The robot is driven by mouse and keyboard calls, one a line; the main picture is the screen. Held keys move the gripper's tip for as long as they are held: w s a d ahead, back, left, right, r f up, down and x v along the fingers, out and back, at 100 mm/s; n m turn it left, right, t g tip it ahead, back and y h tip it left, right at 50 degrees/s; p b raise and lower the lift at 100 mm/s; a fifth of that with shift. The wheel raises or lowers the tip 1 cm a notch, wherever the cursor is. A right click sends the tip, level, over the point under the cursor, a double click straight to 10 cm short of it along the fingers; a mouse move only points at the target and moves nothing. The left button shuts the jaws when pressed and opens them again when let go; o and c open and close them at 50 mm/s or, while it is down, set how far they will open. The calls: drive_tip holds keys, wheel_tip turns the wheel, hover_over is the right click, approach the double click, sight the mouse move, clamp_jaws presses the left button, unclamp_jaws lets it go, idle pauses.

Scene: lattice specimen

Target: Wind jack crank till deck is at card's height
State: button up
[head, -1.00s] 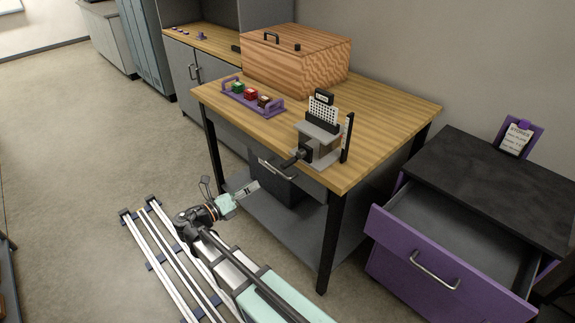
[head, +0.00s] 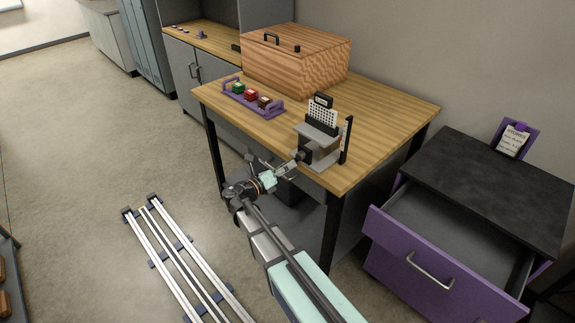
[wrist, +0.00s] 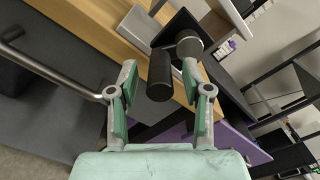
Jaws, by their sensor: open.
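The jack stands on the wooden table near its front right corner, with a grey deck (head: 316,131) on top and a black upright post (head: 346,140) at its right. A white perforated lattice piece (head: 322,115) stands on the deck behind a small dark card-like tag. The jack's crank (head: 304,156) sticks out toward me. In the wrist view its black handle (wrist: 160,75) lies between the fingers of my gripper (wrist: 160,95), with gaps on both sides. My gripper (head: 283,166) is open and not touching the handle. The card with writing (head: 514,139) stands in a purple holder on the dark cabinet.
A wooden box (head: 297,62) and a purple tray (head: 245,102) of coloured blocks stand at the back left of the table. A purple drawer (head: 430,265) is open at right.

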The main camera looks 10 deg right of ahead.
drive_tip(key=shift+w+d, duration=0.2)
drive_tip(key=shift+d, duration=0.2)
clamp_jaws()
drive_tip(key=shift+w+a+m+b, duration=0.1)
drive_tip(key=shift+m+b, duration=0.2)
drive_tip(key=shift+m, duration=0.1)
